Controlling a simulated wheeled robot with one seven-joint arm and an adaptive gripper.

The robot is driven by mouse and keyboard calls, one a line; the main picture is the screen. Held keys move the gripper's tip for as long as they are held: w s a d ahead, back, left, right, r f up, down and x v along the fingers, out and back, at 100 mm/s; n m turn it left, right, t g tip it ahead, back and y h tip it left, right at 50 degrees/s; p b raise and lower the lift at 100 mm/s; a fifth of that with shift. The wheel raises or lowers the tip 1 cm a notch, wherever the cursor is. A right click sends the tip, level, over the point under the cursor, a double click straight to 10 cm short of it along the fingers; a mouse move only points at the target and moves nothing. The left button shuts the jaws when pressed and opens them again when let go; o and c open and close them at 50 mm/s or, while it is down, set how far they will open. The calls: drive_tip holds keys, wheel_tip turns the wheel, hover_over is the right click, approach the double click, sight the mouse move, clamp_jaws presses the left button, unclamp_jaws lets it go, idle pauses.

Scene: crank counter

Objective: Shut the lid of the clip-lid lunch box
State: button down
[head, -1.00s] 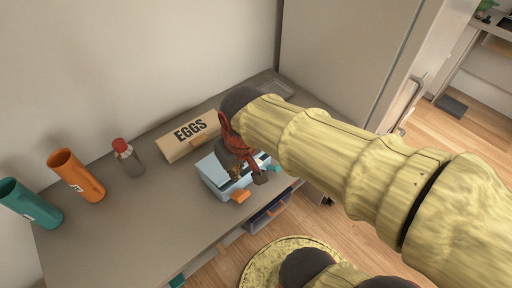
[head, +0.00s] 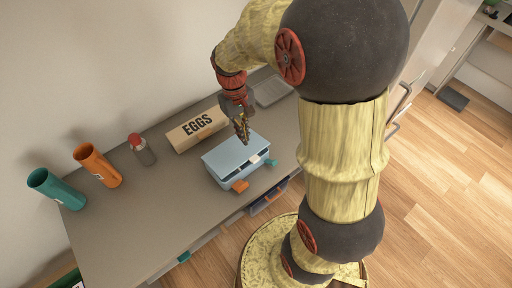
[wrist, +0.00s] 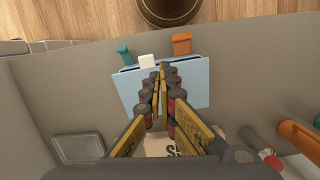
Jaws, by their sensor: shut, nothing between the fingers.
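The light-blue clip-lid lunch box (head: 222,168) stands on the counter. Its lid (head: 232,149) lies low over the box, with a thin dark gap along the front edge. An orange clip (head: 240,187), a white tab (head: 255,159) and a teal clip (head: 271,163) stick out at the front. The lid also shows in the wrist view (wrist: 130,90), partly hidden by my fingers. My gripper (head: 245,141) is shut and empty, pointing down over the lid. I cannot tell if the tips touch it; they also show in the wrist view (wrist: 160,68).
An EGGS carton (head: 185,137) lies behind the box. A red-capped bottle (head: 142,150), an orange cup (head: 99,166) and a teal cup (head: 57,189) stand to the left. A grey tray (head: 272,91) lies at the back right. The counter's front left (head: 150,215) is clear.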

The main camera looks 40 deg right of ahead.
drive_tip(key=w+d+n, duration=0.1)
drive_tip(key=w+d, duration=0.2)
approach(256, 160)
drive_tip(key=shift+n+g, duration=0.3)
drive_tip(key=shift+g, duration=0.1)
drive_tip(key=x, duration=0.3)
drive_tip(key=w+x, duration=0.1)
drive_tip(key=x, duration=0.2)
drive_tip(key=shift+w+f, duration=0.1)
drive_tip(key=shift+f, duration=0.3)
drive_tip(key=shift+s+b+x, duration=0.15)
drive_tip(key=shift+b+x, duration=0.35)
drive_tip(key=shift+x, duration=0.8)
drive_tip(key=shift+s+b+x, duration=0.15)
drive_tip(key=shift+b+x, duration=0.3)
drive_tip(key=shift+x, duration=0.85)
drive_tip(key=shift+r, duration=0.2)
